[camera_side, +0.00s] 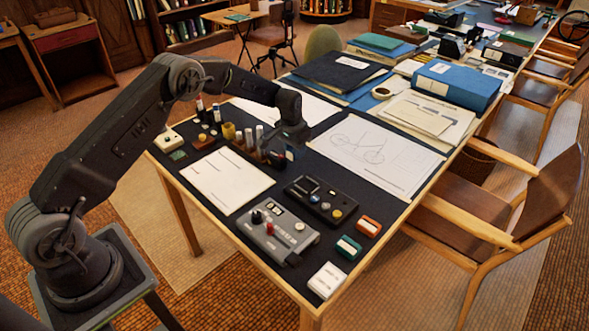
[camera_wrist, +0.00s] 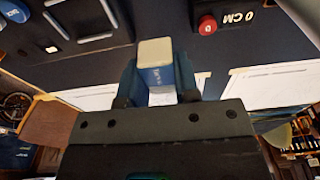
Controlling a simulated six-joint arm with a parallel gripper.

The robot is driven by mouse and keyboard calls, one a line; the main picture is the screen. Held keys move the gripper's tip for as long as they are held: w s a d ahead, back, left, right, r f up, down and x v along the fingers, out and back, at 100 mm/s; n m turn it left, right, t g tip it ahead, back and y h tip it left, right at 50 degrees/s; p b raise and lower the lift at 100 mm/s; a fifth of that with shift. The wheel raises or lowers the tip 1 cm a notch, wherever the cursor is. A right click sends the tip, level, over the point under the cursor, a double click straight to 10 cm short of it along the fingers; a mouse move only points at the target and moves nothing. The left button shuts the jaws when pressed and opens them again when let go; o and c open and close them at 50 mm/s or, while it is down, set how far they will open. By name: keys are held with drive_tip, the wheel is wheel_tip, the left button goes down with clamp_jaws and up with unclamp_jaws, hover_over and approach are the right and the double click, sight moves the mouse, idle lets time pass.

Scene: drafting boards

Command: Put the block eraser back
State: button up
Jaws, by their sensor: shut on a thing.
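The block eraser (camera_wrist: 155,52), white with a blue printed sleeve, is between the fingers of my gripper (camera_wrist: 157,78) in the wrist view. The gripper is shut on it, with the white end sticking out past the fingers. In the side view my gripper (camera_side: 288,140) is over the dark desk mat, just right of a cluster of upright cylinders and small bottles. I cannot tell whether the eraser touches the mat. An orange-and-white block (camera_side: 368,227) and a green-and-white block (camera_side: 348,247) lie near the desk's right edge.
A grey control box (camera_side: 278,236) and a black box (camera_side: 320,200) with knobs stand in front of my gripper. White paper (camera_side: 227,180) lies left, a bicycle drawing (camera_side: 365,150) right. A white block (camera_side: 327,280) is at the near corner.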

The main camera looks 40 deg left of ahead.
sight(295, 173)
drive_tip(key=shift+f, duration=3.4)
drive_tip(key=shift+f, duration=0.15)
drive_tip(key=o, duration=0.6)
